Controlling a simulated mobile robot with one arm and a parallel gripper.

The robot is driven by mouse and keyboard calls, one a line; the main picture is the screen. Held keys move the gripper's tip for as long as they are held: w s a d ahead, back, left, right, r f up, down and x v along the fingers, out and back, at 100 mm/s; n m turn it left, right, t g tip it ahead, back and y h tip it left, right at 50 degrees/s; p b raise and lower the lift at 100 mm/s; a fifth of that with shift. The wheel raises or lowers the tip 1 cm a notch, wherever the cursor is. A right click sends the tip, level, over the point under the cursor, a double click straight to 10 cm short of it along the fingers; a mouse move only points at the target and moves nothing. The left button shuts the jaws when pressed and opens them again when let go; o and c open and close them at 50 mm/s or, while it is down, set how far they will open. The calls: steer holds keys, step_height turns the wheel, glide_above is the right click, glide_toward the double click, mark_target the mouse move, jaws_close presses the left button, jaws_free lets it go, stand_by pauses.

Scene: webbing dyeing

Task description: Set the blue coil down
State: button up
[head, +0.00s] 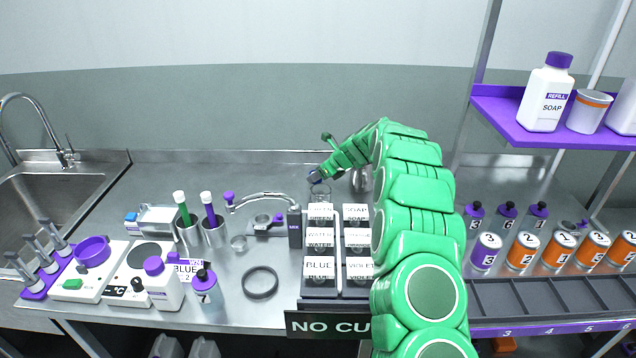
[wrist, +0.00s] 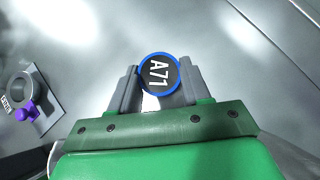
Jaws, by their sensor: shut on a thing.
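My gripper (head: 318,174) is at the back middle of the steel bench in the head view, at the end of my green arm. In the wrist view my gripper (wrist: 157,82) is shut on the blue coil (wrist: 158,73), a round thing with a blue rim and a black face marked A71. The face points at the wrist camera. In the head view only a small dark blue bit of it shows at the fingertips, close to a clear glass vessel (head: 320,191). I cannot tell if the coil touches anything below.
Labelled bins (head: 320,238) stand in front of my gripper. A curved-arm device (head: 293,228) stands left of them, and a black ring (head: 260,282) lies on the bench. A purple shelf (head: 500,112) overhangs at right. Bare bench (head: 240,172) lies left of my gripper.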

mark_target(321, 180)
steer(key=shift+f, duration=1.65)
steer(key=o, duration=1.1)
steer(key=shift+f, duration=0.1)
steer(key=shift+o, duration=0.2)
